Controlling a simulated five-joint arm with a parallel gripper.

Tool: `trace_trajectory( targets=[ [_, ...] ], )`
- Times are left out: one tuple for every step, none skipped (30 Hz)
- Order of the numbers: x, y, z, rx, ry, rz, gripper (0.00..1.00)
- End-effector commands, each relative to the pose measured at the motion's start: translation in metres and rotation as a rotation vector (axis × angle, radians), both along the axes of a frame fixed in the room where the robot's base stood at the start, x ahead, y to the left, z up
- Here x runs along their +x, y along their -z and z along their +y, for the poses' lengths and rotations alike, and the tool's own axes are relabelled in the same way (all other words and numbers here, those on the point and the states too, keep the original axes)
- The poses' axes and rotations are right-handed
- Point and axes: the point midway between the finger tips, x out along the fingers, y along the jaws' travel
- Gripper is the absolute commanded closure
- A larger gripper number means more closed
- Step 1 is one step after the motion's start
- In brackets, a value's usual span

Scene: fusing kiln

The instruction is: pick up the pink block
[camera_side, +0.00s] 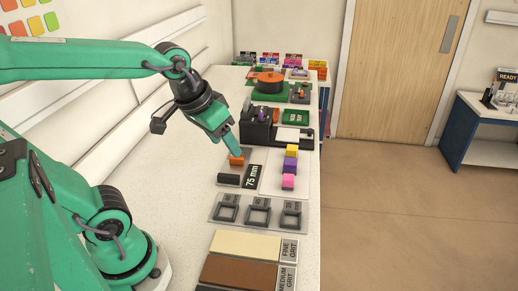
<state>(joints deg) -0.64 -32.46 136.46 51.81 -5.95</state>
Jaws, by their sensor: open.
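The pink block (288,181) lies on a white board (272,182) on the bench. A purple block (290,165) and a yellow block (292,151) stand in line behind it. My gripper (236,151) points down to the left of the blocks, apart from the pink block. It is open. Its fingertips are close above an orange block (236,160); I cannot tell whether they touch it. The pink block is in plain view.
A dark plate marked 75 mm (251,177) and a black block (229,180) lie left of the pink block. A tray with three square frames (258,211) and grit slabs (246,244) are nearer. A black device (258,130) stands behind.

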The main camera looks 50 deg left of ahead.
Motion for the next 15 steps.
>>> trace_trajectory(
  targets=[
    [0.009,0.001,0.001,-0.008,-0.020,0.018,0.43],
    [0.014,0.001,0.001,-0.013,-0.034,0.026,0.43],
    [0.020,0.001,0.002,-0.020,-0.051,0.038,0.43],
    [0.025,0.002,0.002,-0.025,-0.064,0.047,0.43],
    [0.031,0.003,0.003,-0.030,-0.078,0.056,0.43],
    [0.037,0.004,0.003,-0.036,-0.095,0.067,0.43],
    [0.042,0.005,0.004,-0.041,-0.109,0.075,0.43],
    [0.048,0.006,0.004,-0.045,-0.121,0.084,0.43],
    [0.054,0.008,0.005,-0.051,-0.140,0.095,0.43],
    [0.059,0.009,0.006,-0.055,-0.152,0.104,0.43],
    [0.065,0.011,0.006,-0.059,-0.167,0.112,0.43],
    [0.072,0.013,0.007,-0.065,-0.184,0.123,0.43],
    [0.077,0.015,0.008,-0.069,-0.199,0.131,0.43],
    [0.082,0.018,0.008,-0.073,-0.212,0.140,0.43],
    [0.089,0.021,0.009,-0.079,-0.231,0.150,0.43]
  ],
)
